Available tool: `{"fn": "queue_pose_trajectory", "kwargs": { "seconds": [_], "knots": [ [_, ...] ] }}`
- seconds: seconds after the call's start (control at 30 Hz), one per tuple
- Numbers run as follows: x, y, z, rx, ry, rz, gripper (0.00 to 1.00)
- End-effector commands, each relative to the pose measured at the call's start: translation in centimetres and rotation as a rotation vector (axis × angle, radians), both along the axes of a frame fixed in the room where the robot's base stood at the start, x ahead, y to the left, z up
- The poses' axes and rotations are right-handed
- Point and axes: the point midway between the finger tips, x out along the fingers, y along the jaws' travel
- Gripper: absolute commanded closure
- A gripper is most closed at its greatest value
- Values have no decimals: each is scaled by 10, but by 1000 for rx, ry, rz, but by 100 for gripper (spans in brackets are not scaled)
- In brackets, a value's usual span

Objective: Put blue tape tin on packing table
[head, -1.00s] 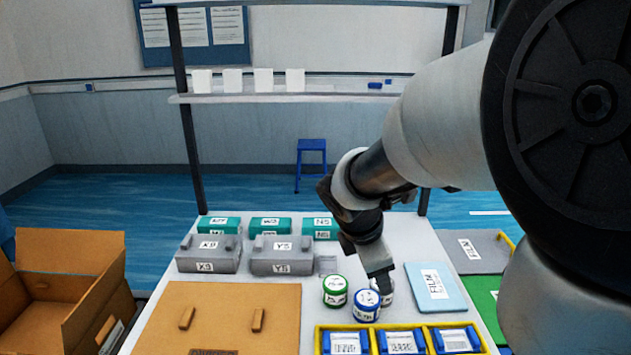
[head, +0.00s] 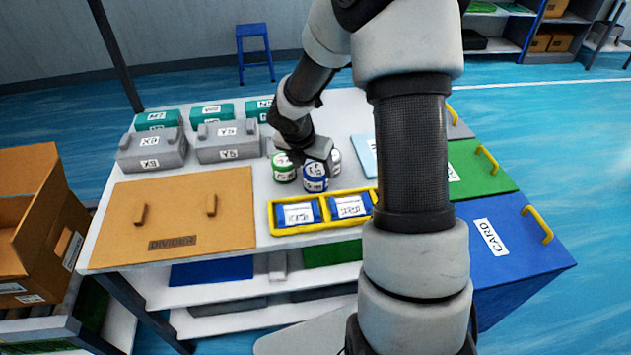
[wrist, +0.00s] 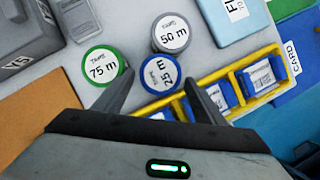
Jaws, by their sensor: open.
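The blue tape tin (head: 316,178) stands upright on the packing table (head: 104,240). In the wrist view the blue tin (wrist: 161,75), labelled 25 m, lies between the two fingers of my gripper (wrist: 155,92). The fingers are open, one on each side of it, and I cannot tell whether either touches it. The green tin (wrist: 100,66), labelled 75 m, is just left of the left finger. The grey tin (wrist: 171,33), labelled 50 m, stands right behind the blue one. In the head view my gripper (head: 312,160) is over the tins and its fingertips are mostly hidden.
A yellow tray (head: 290,230) with blue packs is close to the right and front of the tins. Grey boxes (head: 150,152) and teal boxes (head: 213,136) stand behind left. A brown divider board (head: 180,222) covers the left front. A light blue film pack (wrist: 234,14) lies to the right.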

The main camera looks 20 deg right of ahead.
Motion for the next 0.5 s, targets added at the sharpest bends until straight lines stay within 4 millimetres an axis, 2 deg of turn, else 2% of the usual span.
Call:
{"fn": "queue_pose_trajectory", "kwargs": {
  "seconds": [0.2, 0.4, 0.5],
  "knots": [
    [4, -4, -15, 0, 0, -1, 35],
    [8, -9, -46, 2, 2, -1, 35],
    [12, -13, -55, 1, 1, -2, 35]
  ]
}}
